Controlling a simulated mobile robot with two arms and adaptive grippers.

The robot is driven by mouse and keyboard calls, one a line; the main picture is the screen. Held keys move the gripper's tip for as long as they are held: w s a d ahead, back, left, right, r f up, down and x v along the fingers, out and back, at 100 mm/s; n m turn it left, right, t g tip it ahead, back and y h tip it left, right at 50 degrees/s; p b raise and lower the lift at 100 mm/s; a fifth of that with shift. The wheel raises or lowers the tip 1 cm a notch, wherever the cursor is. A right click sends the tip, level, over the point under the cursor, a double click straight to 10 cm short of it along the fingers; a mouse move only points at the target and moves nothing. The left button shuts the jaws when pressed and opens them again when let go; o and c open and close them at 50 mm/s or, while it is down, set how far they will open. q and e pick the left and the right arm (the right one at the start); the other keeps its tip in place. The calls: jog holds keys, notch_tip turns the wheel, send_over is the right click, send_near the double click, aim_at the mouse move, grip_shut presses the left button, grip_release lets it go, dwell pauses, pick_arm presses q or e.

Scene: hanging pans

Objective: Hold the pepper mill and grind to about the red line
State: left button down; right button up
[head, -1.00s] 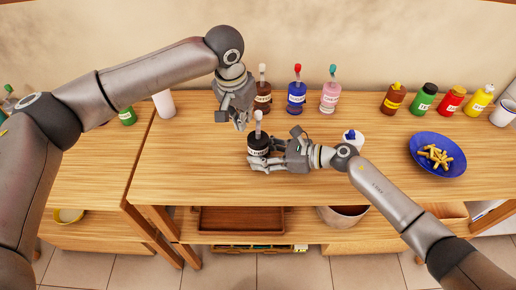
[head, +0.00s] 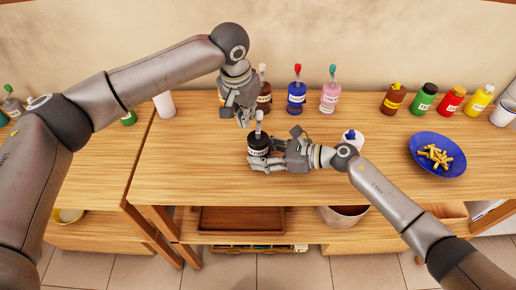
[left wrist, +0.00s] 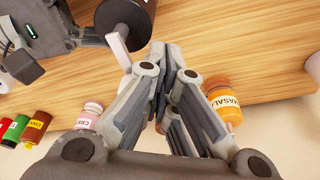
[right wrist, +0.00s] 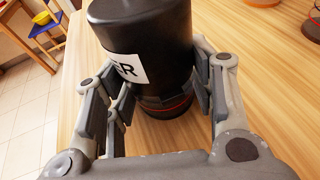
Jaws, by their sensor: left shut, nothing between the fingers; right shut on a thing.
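The black pepper mill (head: 259,144) with a white label stands upright on the table, its pale crank handle (head: 259,117) sticking up. In the right wrist view, my right gripper (head: 265,161) is shut around the lower body of the mill (right wrist: 150,35). A thin red line (right wrist: 178,109) shows near its base, partly hidden by the fingers. My left gripper (head: 246,122) is shut and empty, just left of the handle and above the mill. In the left wrist view its fingers (left wrist: 160,48) are together, apart from the handle (left wrist: 117,47).
Brown, blue (head: 297,97) and pink (head: 329,97) bottles stand behind the mill, the brown one partly behind my left gripper. A white container with a blue top (head: 350,139) is right of the mill. A blue bowl (head: 453,166) and sauce bottles (head: 423,99) stand further right. The front left tabletop is clear.

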aim_at(262, 112)
pick_arm(q)
jog(key=shift+w+d, duration=0.2)
jog(key=shift+d, duration=0.15)
dwell(0.3)
jog(key=shift+w+d, duration=0.15)
jog(key=shift+d, duration=0.1)
jog(key=shift+w+d, duration=0.15)
jog(key=shift+d, duration=0.3)
dwell(0.7)
jog(key=shift+d, duration=0.1)
jog(key=shift+d, duration=0.35)
jog(key=shift+d, duration=0.55)
dwell(0.6)
